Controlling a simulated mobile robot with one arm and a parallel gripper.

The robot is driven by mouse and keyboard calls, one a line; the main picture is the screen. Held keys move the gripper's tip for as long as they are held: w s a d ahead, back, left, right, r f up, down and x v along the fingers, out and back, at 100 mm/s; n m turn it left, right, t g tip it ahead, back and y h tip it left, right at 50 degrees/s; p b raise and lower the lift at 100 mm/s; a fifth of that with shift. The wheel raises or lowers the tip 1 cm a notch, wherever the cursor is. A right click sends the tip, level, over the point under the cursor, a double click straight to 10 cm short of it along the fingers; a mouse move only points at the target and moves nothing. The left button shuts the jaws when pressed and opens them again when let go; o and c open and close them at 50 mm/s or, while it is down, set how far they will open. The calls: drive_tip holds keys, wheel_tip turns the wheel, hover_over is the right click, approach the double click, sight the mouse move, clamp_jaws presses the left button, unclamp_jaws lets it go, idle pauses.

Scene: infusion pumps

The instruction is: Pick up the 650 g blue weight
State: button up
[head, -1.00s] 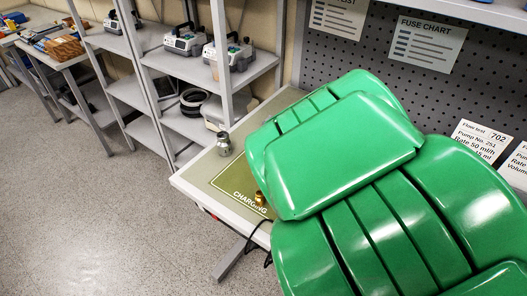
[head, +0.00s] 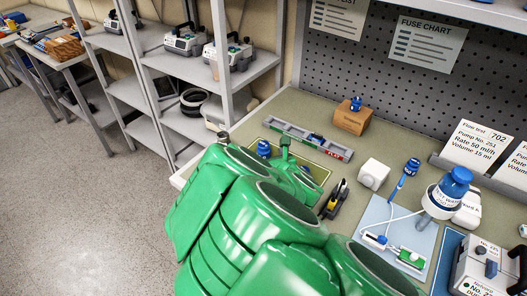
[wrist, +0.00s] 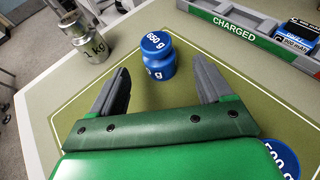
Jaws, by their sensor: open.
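The 650 g blue weight (wrist: 156,55) stands upright on the olive mat (wrist: 75,120) in the wrist view. Its lid reads 650 g. In the head view a blue weight (head: 263,148) shows just past my green arm. My gripper (wrist: 163,85) is open and empty, with its two grey fingers pointing towards the 650 g weight. The weight is beyond the fingertips, roughly in line with the gap between them. The head view mostly hides the gripper behind my arm.
A metal 1 kg weight (wrist: 85,42) stands left of the blue one. Another blue weight (wrist: 282,156) is at lower right, partly cut off. A grey tray (head: 285,134) marked CHARGED lies behind. A brown box (head: 350,121) bears a blue weight.

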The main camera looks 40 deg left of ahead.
sight(265, 152)
drive_tip(key=shift+w+a+f, duration=0.15)
drive_tip(key=shift+w+a, duration=0.05)
drive_tip(key=shift+a, duration=0.05)
drive_tip(key=shift+a+f, duration=0.15)
drive_tip(key=shift+a, duration=0.05)
drive_tip(key=shift+w+a+f, duration=0.1)
drive_tip(key=shift+a, duration=0.15)
drive_tip(key=shift+x, duration=2.55)
clamp_jaws()
